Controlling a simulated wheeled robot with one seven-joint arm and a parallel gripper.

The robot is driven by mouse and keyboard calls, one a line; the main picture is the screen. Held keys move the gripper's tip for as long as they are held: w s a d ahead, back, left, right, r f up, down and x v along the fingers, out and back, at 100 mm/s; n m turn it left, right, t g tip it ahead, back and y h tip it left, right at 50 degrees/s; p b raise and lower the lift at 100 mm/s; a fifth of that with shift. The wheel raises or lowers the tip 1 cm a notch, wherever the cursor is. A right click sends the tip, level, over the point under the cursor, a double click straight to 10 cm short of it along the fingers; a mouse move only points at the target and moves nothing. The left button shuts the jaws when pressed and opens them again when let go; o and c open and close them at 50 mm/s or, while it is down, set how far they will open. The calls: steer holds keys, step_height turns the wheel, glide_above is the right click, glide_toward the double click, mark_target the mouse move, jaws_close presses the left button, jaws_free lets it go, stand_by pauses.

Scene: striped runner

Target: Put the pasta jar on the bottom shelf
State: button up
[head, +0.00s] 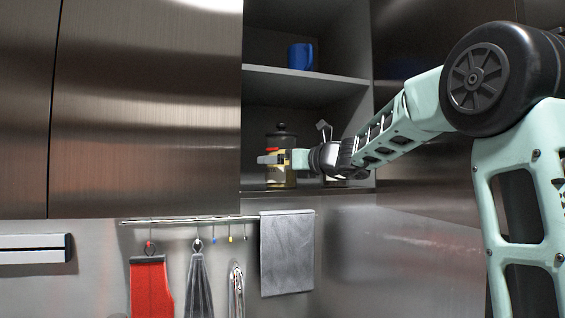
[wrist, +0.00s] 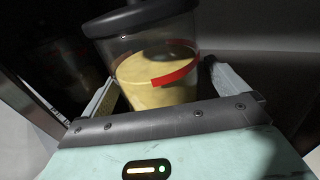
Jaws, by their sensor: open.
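The pasta jar (head: 281,160) is a clear jar with a dark lid, pale yellow contents and a red band. It stands upright on the bottom shelf (head: 262,188) of the open cabinet. In the wrist view the jar (wrist: 155,78) sits between the two fingers of my gripper (wrist: 160,95), its lid cut off by the top edge. My gripper (head: 284,158) is open around the jar, reaching in from the right in the head view. Whether either finger touches the glass cannot be told. The jar's base is hidden in the wrist view.
A blue mug (head: 300,56) stands on the shelf above (head: 305,84). Something glassy is partly hidden behind my wrist on the bottom shelf. A closed metal door (head: 145,110) bounds the cabinet on the left. Below hang a rail (head: 190,219), a grey towel (head: 287,253) and a red cloth (head: 150,288).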

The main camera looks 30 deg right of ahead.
steer(key=b+v, duration=0.3)
steer(key=v, duration=0.4)
steer(key=shift+s+d+b, duration=0.1)
steer(key=shift+s+b, duration=0.15)
steer(key=shift+b, duration=0.1)
